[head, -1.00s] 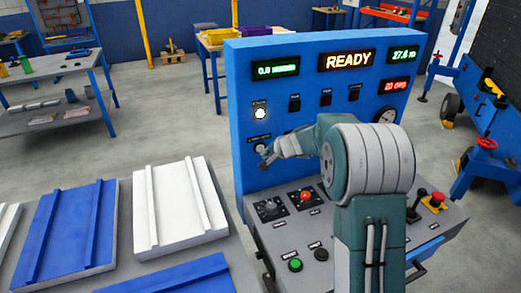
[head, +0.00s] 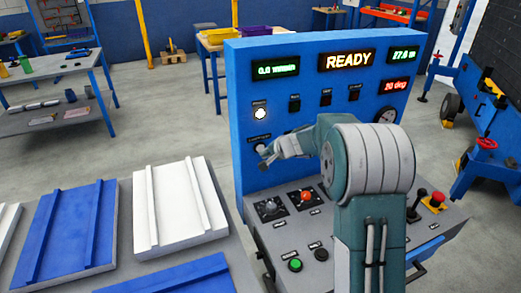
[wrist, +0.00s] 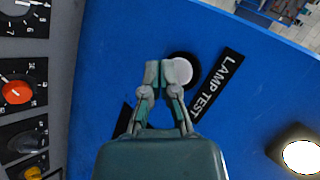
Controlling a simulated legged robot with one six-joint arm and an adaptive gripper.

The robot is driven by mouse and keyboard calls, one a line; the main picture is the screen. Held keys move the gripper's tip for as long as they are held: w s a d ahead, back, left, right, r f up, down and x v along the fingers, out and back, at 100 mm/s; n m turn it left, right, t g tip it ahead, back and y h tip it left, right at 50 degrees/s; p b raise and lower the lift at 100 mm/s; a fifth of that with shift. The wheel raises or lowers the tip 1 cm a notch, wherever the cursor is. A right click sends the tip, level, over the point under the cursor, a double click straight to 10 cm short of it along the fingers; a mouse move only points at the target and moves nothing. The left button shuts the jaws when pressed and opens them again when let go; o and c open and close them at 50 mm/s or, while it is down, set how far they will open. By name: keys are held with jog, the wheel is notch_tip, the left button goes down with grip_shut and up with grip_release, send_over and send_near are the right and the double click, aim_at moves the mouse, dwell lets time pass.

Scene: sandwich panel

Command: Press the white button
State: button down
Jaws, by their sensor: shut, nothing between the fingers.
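The white button (wrist: 181,70) is a round white cap in a black ring on the blue panel, beside a "LAMP TEST" label (wrist: 216,95). In the head view the white button (head: 261,147) shows at the panel's left, just past my fingertips. My gripper (wrist: 159,75) is shut and empty. Its tips lie right beside the button in the wrist view and overlap its left edge. In the head view my gripper (head: 269,155) is close to the panel face. I cannot tell whether the tips touch the button.
A lit white lamp (head: 260,113) sits above the button; it also shows in the wrist view (wrist: 300,156). The sloped console (head: 335,215) below carries knobs, a green button (head: 295,265) and a red emergency stop (head: 438,199). A table with white and blue panels (head: 230,265) stands at left.

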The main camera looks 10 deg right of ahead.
jog(key=shift+w, duration=0.2)
jog(key=shift+w+a+r, duration=0.1)
jog(key=shift+w, duration=0.1)
jog(key=shift+w, duration=0.4)
dwell(0.9)
jog(key=shift+s, duration=0.85)
jog(key=s, duration=0.2)
jog(key=s+d, duration=0.1)
jog(key=s, duration=0.2)
jog(key=shift+d, duration=0.1)
dwell(0.7)
